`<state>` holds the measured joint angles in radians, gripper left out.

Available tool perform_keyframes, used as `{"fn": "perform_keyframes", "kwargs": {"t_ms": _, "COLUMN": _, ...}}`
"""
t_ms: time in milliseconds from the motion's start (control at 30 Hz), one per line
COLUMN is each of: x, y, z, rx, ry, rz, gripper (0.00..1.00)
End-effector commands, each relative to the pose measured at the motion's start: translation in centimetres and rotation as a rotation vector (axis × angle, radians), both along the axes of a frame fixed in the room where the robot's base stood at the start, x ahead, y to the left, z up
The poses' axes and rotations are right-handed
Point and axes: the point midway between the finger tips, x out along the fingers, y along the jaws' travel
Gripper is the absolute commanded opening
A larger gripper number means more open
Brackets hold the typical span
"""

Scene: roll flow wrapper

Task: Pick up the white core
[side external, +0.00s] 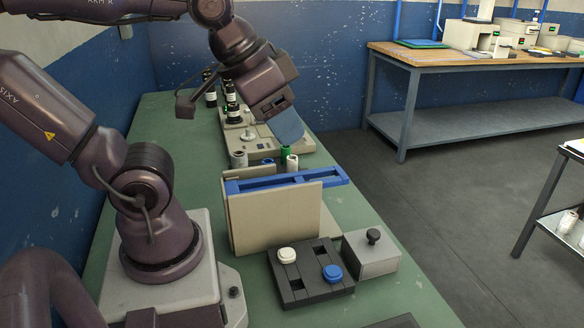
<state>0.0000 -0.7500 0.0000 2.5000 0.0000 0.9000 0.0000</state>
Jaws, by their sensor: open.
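Small upright cylinders stand on the green bench, at the near end of the beige machine. A white one with a dark reddish top (292,163) is at the right, and a grey-white one (239,160) is at the left. Either may be the white core; I cannot tell which. A green piece (286,152) is just behind the white one.
The beige machine (262,150) and dark bottles (231,92) lie behind. In front stand beige upright panels with a blue frame (335,174), a dark tray (293,293) with a white and a blue knob, and a grey box (371,258).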

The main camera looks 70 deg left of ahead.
Motion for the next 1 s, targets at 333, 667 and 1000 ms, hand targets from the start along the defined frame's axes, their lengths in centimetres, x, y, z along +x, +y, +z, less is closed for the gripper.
{"fn": "perform_keyframes", "kwargs": {"t_ms": 333, "x": 0.0, "y": 0.0, "z": 0.0, "rx": 0.0, "ry": 0.0, "rz": 0.0, "gripper": 0.54}}
{"fn": "perform_keyframes", "kwargs": {"t_ms": 667, "x": 0.0, "y": 0.1, "z": 0.0, "rx": 0.0, "ry": 0.0, "rz": 0.004, "gripper": 0.68}}
{"fn": "perform_keyframes", "kwargs": {"t_ms": 1000, "x": 3.2, "y": 5.9, "z": -4.3, "rx": -0.048, "ry": 0.242, "rz": 0.252, "gripper": 0.68}}
